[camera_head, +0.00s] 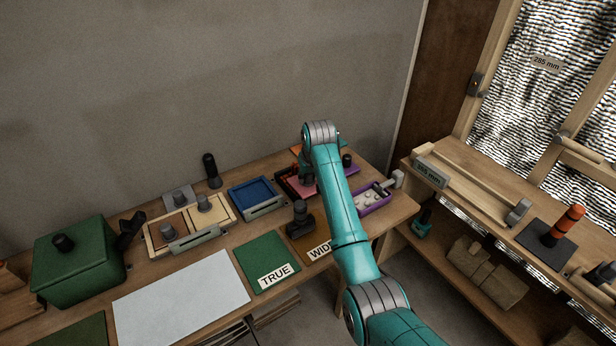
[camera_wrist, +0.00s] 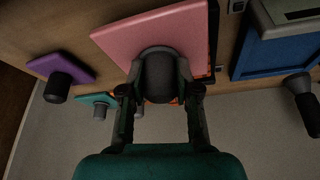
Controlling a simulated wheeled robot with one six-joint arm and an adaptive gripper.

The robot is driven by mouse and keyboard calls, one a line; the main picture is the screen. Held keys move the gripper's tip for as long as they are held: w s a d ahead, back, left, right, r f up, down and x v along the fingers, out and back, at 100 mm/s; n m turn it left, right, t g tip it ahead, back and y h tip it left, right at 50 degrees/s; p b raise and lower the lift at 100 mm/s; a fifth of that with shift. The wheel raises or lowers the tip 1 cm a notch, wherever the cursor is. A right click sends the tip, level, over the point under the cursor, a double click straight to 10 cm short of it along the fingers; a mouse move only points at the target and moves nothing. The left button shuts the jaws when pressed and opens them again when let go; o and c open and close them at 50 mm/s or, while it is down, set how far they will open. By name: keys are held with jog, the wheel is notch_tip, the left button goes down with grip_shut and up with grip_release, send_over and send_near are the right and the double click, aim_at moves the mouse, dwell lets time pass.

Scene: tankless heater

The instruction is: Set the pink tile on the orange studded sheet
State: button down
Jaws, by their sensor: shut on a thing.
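The pink tile (camera_wrist: 150,35) with a dark round knob (camera_wrist: 160,75) fills the upper middle of the wrist view. My gripper (camera_wrist: 160,85) is shut on the knob, one finger on each side. In the head view the pink tile (camera_head: 302,188) shows partly beside my arm, near a dark-rimmed tray (camera_head: 286,182) with red inside. My gripper (camera_head: 309,172) is there, mostly hidden by the arm. An orange surface (camera_head: 297,149) shows at the back, partly covered; I cannot make out studs on it. I cannot tell whether the tile touches anything below.
A purple tray with pale studs (camera_head: 374,198) stands right of my arm. A purple tile (camera_wrist: 62,66) and a teal tile (camera_wrist: 92,99), both knobbed, lie nearby.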

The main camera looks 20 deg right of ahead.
jog(key=shift+f, duration=0.2)
jog(key=c, duration=0.8)
grip_release()
jog(key=v, duration=1.2)
jog(key=shift+r, duration=0.1)
